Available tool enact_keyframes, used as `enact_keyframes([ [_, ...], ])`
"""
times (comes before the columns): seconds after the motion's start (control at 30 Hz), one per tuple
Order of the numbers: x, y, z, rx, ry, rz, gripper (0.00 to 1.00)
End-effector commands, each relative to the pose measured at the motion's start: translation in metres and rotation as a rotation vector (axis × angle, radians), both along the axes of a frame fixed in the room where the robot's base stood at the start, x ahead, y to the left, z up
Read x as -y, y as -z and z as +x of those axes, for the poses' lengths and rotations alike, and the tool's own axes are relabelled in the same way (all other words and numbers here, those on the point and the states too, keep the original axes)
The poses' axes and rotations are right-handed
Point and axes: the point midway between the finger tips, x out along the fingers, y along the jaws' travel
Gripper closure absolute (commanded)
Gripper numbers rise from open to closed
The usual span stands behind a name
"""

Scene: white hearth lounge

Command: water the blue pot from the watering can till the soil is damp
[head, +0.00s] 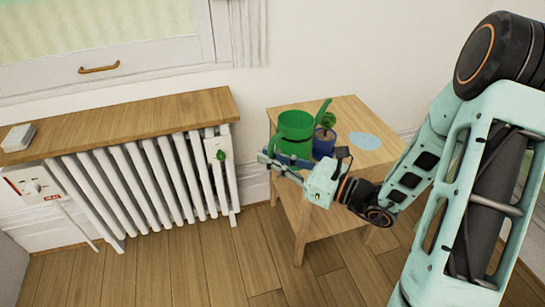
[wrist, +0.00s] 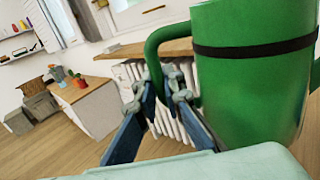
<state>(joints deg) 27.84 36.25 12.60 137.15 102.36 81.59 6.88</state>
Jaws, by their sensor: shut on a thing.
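The green watering can (head: 296,126) is at the left part of the small wooden table, and its body fills the right of the wrist view (wrist: 250,85). A dark band runs round it there. My gripper (head: 274,158) is shut on the can's handle (wrist: 153,52); its blue fingers (wrist: 167,95) close around the handle's lower part. The spout (head: 322,110) points up and right, near the plant. The blue pot (head: 323,145) stands just right of the can, partly hidden, with a leafy plant in it. I see no stream of water; the soil's dampness cannot be told.
The wooden side table (head: 347,111) has a flat pale-blue patch (head: 364,140) right of the pot; I cannot tell what it is. A white radiator (head: 150,180) under a wooden shelf (head: 120,122) stands left. The wall is close behind the table. The floor in front is clear.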

Motion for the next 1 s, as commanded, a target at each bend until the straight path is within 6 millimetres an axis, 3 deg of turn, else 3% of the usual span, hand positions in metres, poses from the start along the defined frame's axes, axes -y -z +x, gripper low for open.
enact_keyframes([
  [1.0, -0.003, -0.036, -0.003, -0.097, 0.000, 0.093, 1.00],
])
